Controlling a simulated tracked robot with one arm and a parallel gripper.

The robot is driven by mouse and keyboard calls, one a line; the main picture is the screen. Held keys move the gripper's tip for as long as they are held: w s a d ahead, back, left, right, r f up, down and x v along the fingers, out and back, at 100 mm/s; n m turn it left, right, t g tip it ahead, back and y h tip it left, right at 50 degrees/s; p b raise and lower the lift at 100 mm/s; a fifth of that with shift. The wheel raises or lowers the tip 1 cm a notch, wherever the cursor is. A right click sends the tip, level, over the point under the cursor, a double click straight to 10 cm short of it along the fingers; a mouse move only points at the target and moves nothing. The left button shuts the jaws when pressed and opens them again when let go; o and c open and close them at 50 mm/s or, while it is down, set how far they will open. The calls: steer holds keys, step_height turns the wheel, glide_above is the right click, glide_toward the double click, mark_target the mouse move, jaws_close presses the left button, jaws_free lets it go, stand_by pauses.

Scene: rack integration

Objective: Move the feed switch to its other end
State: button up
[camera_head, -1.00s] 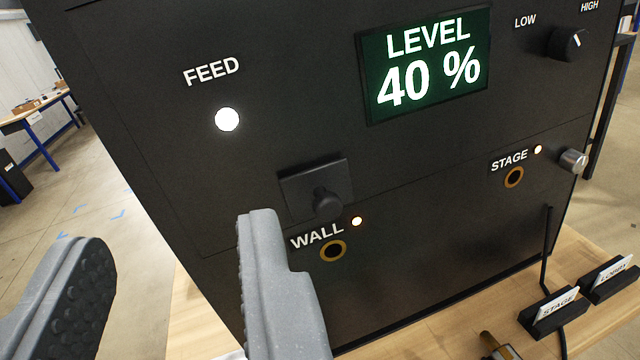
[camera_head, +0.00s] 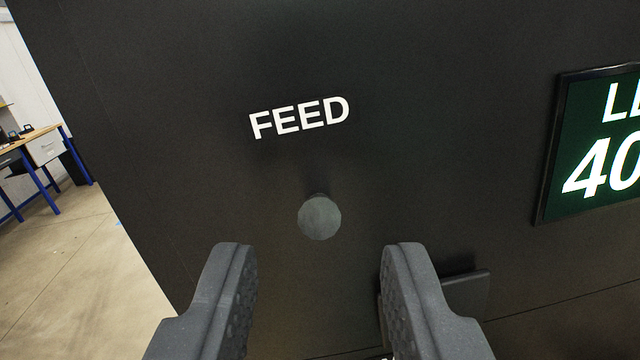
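The FEED label (camera_head: 300,117) is printed in white on the black panel. Just below it is the round grey end of the feed switch (camera_head: 320,218), seen almost end-on, with a short dark stub behind its upper edge. Which end the switch stands at I cannot tell. My gripper (camera_head: 321,252) is open and empty. Its two grey fingers stand low in the picture, left and right of the switch's line, with clear gaps and no visible contact.
A green display (camera_head: 598,150), cut off by the picture's edge, is at the right. A dark raised plate (camera_head: 466,291) is partly hidden behind my right finger. The panel's left edge borders open floor, with a blue-legged workbench (camera_head: 35,150) far back.

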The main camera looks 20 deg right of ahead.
mark_target(319, 210)
steer(key=shift+x, duration=1.35)
jaws_close()
